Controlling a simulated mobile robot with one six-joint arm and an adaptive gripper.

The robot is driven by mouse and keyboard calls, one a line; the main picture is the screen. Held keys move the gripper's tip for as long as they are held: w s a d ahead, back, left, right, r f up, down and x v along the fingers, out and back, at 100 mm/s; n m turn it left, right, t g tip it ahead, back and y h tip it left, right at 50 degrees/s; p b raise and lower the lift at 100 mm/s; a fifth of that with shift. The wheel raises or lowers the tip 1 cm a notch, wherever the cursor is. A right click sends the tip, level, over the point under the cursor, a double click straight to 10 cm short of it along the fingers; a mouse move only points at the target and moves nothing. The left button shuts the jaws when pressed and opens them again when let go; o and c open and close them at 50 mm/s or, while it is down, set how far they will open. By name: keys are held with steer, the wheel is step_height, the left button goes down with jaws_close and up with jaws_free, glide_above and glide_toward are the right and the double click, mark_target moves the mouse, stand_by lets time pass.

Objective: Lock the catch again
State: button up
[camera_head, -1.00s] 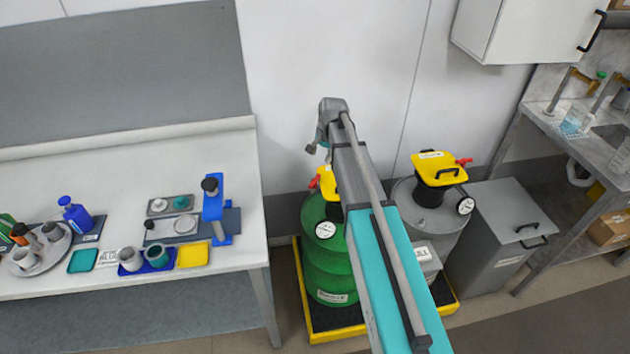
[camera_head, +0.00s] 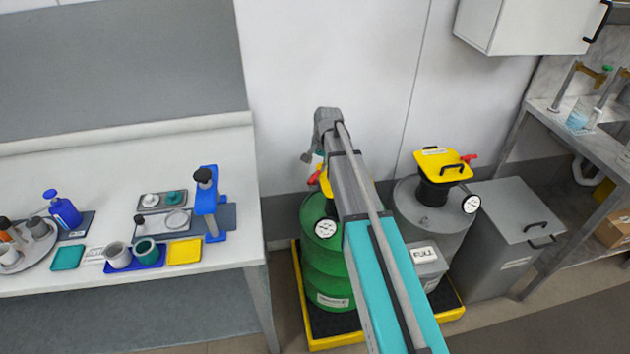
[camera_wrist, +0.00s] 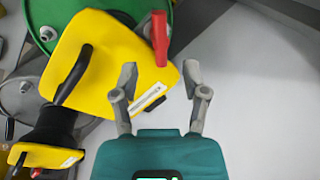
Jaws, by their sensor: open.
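The yellow lid (camera_wrist: 110,65) with a black handle sits on the green drum (camera_wrist: 97,8) and fills the left of the wrist view. A red catch (camera_wrist: 160,38) sticks up past its edge; I cannot tell whether it is locked. In the head view my arm hides most of this lid (camera_head: 325,180), above the green drum (camera_head: 325,265). My gripper (camera_wrist: 158,76) is open and empty, its fingers near the lid's label edge and the catch beyond them. It also shows in the head view (camera_head: 307,156), above the green drum.
A grey drum (camera_head: 408,210) stands to the right with its own yellow lid (camera_head: 440,164) and red catch (camera_head: 469,158). A grey bin (camera_head: 510,235) is beside it. A bench (camera_head: 110,185) with small items is on the left. The wall is close behind the drums.

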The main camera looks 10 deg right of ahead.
mark_target(314, 178)
steer(key=shift+w+a+f+b, duration=0.15)
steer(key=shift+f+b, duration=0.8)
steer(key=shift+f, duration=0.1)
steer(key=shift+w+a+f+b, duration=0.1)
steer(key=shift+a+f+b, duration=0.05)
steer(key=shift+f+b, duration=0.8)
steer(key=shift+w+a+f+b, duration=0.15)
steer(key=shift+f+b, duration=0.75)
steer(key=shift+f, duration=0.2)
steer(key=shift+c, duration=0.3)
jaws_close()
steer(key=shift+d, duration=0.2)
steer(key=shift+a, duration=0.1)
